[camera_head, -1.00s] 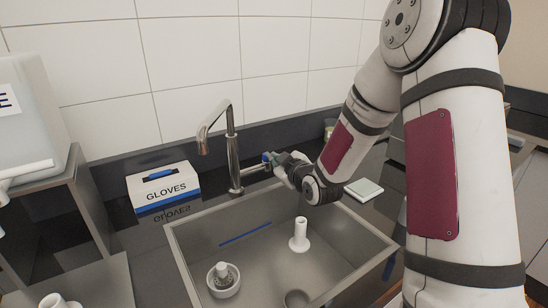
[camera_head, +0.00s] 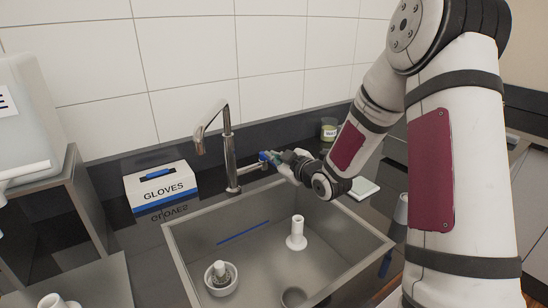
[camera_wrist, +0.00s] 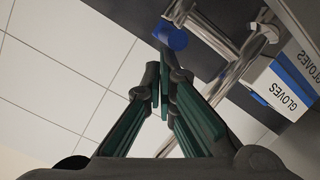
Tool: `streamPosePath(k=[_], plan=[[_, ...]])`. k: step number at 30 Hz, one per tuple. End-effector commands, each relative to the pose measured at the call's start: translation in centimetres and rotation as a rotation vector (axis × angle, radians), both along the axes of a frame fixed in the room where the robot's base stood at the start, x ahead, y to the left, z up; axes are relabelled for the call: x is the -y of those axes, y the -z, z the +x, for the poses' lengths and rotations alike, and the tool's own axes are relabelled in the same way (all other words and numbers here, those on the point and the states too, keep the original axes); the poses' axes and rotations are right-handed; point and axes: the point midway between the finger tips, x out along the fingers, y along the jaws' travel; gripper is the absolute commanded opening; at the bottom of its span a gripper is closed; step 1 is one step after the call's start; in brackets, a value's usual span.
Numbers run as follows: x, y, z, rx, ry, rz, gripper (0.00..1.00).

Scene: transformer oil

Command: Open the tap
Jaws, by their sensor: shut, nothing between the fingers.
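The chrome tap (camera_head: 229,150) stands upright behind the sink, its spout bent over to the left. It also shows in the wrist view (camera_wrist: 236,70), seen at an angle. A blue knob-like piece (camera_wrist: 171,36) sits beside the tap's metal side arm (camera_wrist: 205,30). My gripper (camera_head: 266,157) is at the right of the tap column, near its base. In the wrist view, the green-lined fingers of my gripper (camera_wrist: 165,72) are shut and empty, with the tips just short of the blue piece. I cannot tell whether they touch it.
The steel sink (camera_head: 180,245) holds a white pestle-like piece (camera_head: 296,235) and a white mortar-like cup (camera_head: 220,278). A gloves box (camera_head: 160,187) stands left of the tap. A labelled container (camera_head: 329,130) and a pale flat item (camera_head: 364,188) are on the right counter. The tiled wall (camera_head: 270,60) is close behind.

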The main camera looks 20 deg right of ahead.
Motion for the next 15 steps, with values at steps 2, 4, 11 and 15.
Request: streamPosePath(k=[2, 4, 11, 15], plan=[[0.20, -0.05, 0.01, 0.001, -0.012, -0.001, 0.00], [0.33, -0.06, 0.03, 0.001, -0.023, 0.000, 0.00], [0.67, -0.02, 0.08, 0.000, -0.065, 0.000, 0.00], [0.90, -0.02, 0.10, 0.000, -0.090, 0.000, 0.00]])
